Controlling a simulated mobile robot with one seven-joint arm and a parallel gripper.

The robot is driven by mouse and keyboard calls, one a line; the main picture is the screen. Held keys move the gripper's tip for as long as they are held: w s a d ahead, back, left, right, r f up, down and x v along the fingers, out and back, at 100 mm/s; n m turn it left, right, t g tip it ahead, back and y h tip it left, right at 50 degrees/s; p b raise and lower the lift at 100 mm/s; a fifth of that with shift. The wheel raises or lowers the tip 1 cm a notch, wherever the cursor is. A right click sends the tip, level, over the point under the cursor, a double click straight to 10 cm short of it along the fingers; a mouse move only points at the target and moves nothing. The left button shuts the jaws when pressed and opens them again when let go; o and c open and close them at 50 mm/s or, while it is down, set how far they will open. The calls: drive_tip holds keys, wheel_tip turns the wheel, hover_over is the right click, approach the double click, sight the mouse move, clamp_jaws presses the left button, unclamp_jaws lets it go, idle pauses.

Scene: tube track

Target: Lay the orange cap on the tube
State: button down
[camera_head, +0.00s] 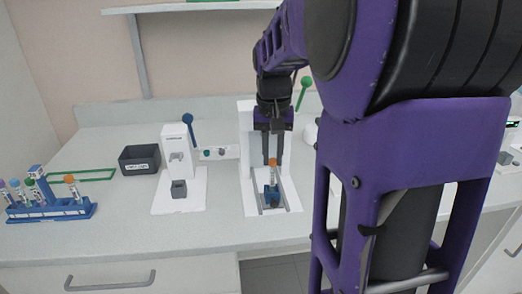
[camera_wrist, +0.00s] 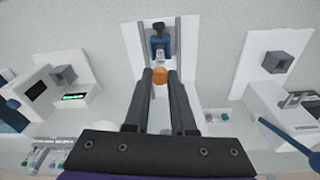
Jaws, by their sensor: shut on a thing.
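The orange cap (camera_head: 272,162) is held between the tips of my gripper (camera_head: 272,160), whose fingers point down. In the wrist view the cap (camera_wrist: 160,77) sits between the fingertips (camera_wrist: 160,74). A clear tube (camera_wrist: 158,55) shows just beyond the cap in the wrist view. It stands in a blue holder (camera_head: 272,195) on a white track. In the head view the cap appears in line with the tube top; whether they touch I cannot tell.
A blue rack (camera_head: 50,210) with several capped tubes stands at the left. A dark labelled bin (camera_head: 139,160) and a white device with a blue lever (camera_head: 188,127) stand between it and the track. A green-knobbed lever (camera_head: 303,95) rises behind my arm.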

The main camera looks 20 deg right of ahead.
idle(0.4)
drive_tip(key=c, duration=0.7)
unclamp_jaws()
drive_tip(key=r+p, duration=0.1)
drive_tip(key=r, duration=0.4)
drive_tip(key=s+r+p, duration=0.1)
drive_tip(key=r, duration=0.5)
drive_tip(key=a+r+p, duration=0.1)
drive_tip(key=r, duration=0.5)
drive_tip(key=shift+s+r+p, duration=0.1)
drive_tip(key=shift+s+p, duration=0.3)
